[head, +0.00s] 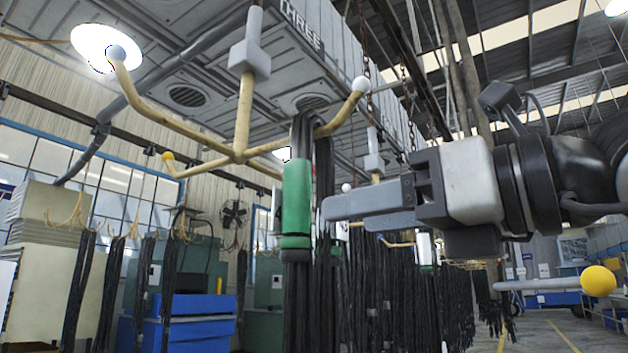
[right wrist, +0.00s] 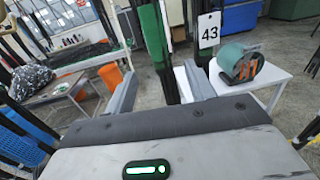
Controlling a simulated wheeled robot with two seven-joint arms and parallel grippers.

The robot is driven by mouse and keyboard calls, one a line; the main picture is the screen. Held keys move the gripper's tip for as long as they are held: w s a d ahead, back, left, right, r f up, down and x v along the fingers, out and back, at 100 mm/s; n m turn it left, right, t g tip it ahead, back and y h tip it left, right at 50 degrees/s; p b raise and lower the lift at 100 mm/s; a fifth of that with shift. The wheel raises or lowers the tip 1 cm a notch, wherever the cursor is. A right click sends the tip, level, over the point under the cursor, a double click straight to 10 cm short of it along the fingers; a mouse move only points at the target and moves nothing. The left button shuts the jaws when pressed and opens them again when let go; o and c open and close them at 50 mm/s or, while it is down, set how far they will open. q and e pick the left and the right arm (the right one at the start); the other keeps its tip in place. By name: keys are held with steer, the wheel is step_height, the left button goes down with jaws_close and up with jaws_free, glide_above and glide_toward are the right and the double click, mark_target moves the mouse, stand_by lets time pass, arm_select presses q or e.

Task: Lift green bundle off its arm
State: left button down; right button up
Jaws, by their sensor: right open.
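The green bundle is a set of dark hoses with a green sleeve (head: 297,205), hanging upright from a cream hook arm (head: 340,118) with a white ball tip. My right gripper (head: 328,207) reaches in from the right at sleeve height, its fingertips just right of the sleeve. In the right wrist view the gripper (right wrist: 157,78) is open, with the green sleeve (right wrist: 151,40) beyond and between its fingers. I cannot tell whether a finger touches it. My left gripper is not in view.
More dark hoses hang close behind the sleeve. A tag marked 43 (right wrist: 208,30) hangs beside them in the wrist view. A yellow ball tip (head: 598,281) sticks in at the right. Rows of hanging hoses (head: 400,300) fill the background. A white table (right wrist: 262,80) stands beyond.

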mark_target(283, 227)
steer(key=p+x, duration=0.2)
steer(key=x, duration=0.9)
steer(key=shift+w+a+p, duration=0.1)
steer(key=shift+a+p, duration=0.05)
steer(key=shift+p, duration=0.25)
jaws_close()
steer(key=shift+r, duration=0.1)
